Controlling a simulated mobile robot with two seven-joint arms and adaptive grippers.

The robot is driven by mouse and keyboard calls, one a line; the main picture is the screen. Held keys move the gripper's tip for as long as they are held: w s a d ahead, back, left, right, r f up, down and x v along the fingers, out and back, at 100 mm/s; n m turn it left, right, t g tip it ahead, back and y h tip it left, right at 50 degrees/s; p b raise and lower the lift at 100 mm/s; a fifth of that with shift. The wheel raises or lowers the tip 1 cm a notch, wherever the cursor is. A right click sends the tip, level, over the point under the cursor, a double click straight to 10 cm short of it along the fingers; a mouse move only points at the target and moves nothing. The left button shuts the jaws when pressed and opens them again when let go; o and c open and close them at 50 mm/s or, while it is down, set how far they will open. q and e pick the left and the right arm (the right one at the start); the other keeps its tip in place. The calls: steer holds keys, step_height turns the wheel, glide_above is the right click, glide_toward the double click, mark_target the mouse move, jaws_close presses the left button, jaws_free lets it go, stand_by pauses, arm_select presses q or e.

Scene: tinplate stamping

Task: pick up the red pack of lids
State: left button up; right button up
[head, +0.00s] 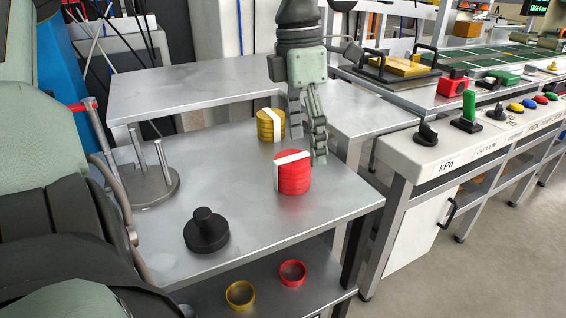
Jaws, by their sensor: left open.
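The red pack of lids (295,182) is a short round stack with a white band over its top and side. It stands upright on the grey metal table (245,212), near its right edge. My left gripper (308,148) points down just above and behind the pack's top right, with its fingers apart and nothing between them. One finger reaches close to the pack's upper right edge; I cannot tell if they touch. My right gripper is not in view.
A yellow banded pack (267,126) stands just behind the red one. A black knobbed weight (206,232) and a metal stand with upright posts (150,187) are to the left. A yellow ring (240,295) and a red ring (292,273) lie on the lower shelf. A control bench (450,150) stands at right.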

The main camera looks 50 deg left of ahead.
mark_target(293, 158)
arm_select(q)
steer(key=shift+s+a+r+y, duration=0.2)
steer(key=shift+a+r+y, duration=0.15)
steer(key=shift+a+y, duration=0.25)
steer(key=shift+a+f, duration=0.2)
steer(key=shift+f, duration=0.1)
steer(key=f, duration=0.4)
steer(key=a+f, duration=0.1)
steer(key=f, duration=0.2)
steer(key=shift+p, duration=0.4)
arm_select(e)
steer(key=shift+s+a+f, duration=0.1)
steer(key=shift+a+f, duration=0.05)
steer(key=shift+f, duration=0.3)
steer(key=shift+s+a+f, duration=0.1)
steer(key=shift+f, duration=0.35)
arm_select(q)
steer(key=shift+c, duration=0.2)
steer(key=c, duration=1.2)
